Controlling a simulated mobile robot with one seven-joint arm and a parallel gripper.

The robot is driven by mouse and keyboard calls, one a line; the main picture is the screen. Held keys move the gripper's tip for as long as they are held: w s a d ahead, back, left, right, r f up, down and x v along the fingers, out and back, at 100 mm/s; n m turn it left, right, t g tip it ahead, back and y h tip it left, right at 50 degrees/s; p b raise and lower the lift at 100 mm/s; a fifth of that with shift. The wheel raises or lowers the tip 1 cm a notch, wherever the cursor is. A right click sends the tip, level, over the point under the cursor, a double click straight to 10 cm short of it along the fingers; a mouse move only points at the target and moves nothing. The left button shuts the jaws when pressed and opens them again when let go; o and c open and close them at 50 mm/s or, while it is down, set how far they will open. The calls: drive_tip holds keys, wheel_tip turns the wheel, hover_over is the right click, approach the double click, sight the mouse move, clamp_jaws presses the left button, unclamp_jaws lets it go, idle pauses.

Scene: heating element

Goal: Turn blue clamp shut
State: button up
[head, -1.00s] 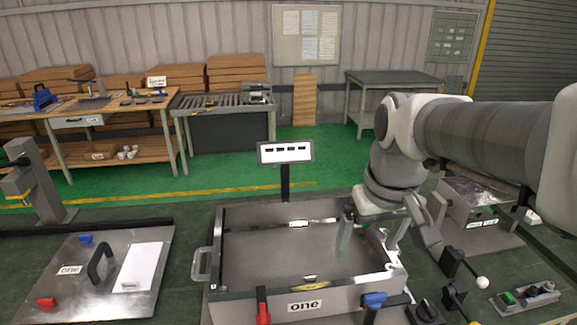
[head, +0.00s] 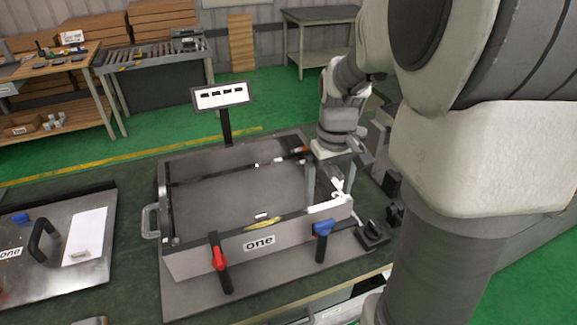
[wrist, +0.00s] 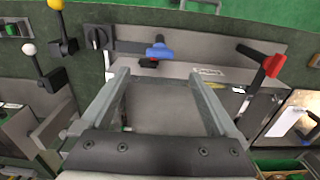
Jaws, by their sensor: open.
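The blue clamp (head: 323,229) is on the front wall of the grey box marked "one" (head: 200,262), near its right corner. Its blue handle sits on top of a dark bar. My gripper (head: 332,188) points down over the right part of the box, behind the blue clamp. It is open and empty. In the wrist view the blue handle (wrist: 158,52) lies beyond the spread fingertips of my gripper (wrist: 158,74), roughly centred between them and apart from them.
A red clamp (head: 218,260) is on the same front wall, further left; it also shows in the wrist view (wrist: 268,68). A black rotary knob (head: 373,233) is right of the blue clamp. A sign (head: 221,95) stands behind the box. A lid-like metal plate (head: 95,262) lies at left.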

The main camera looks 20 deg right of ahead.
sight(324, 222)
wheel_tip(324, 222, down, 10)
drive_tip(key=shift+r, duration=0.15)
drive_tip(key=shift+c, duration=0.3)
clamp_jaws()
idle(0.4)
